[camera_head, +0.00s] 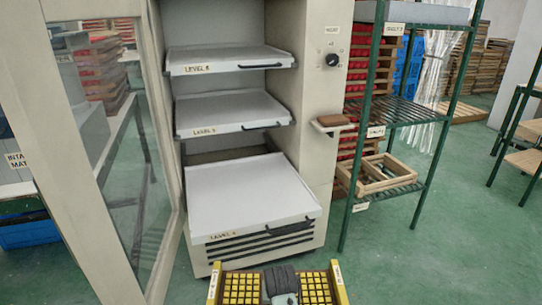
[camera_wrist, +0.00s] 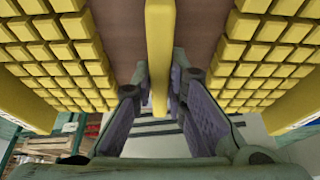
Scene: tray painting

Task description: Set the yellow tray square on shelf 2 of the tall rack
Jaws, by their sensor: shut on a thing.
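The yellow tray (camera_head: 342,291) is at the bottom edge of the head view, with rows of small yellow blocks on both sides. My gripper (camera_wrist: 161,78) is shut on the tray's yellow middle bar (camera_wrist: 159,30), one pad on each side in the wrist view. In the head view my gripper (camera_head: 280,284) covers the tray's middle, and its near part is cut off. The tall rack (camera_head: 436,150) is green metal, at right. Its middle wire shelf (camera_head: 405,112), whose label is too small to read surely, looks bare. The tray is apart from the rack, in front and to the left.
A cabinet with an open glass door (camera_head: 125,140) stands left of the rack, holding grey trays (camera_head: 250,190). A small ledge with a brown block (camera_head: 332,120) juts out beside the rack. A wooden crate (camera_head: 352,180) fills the rack's low shelf; a grey tray (camera_head: 425,13) lies on top.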

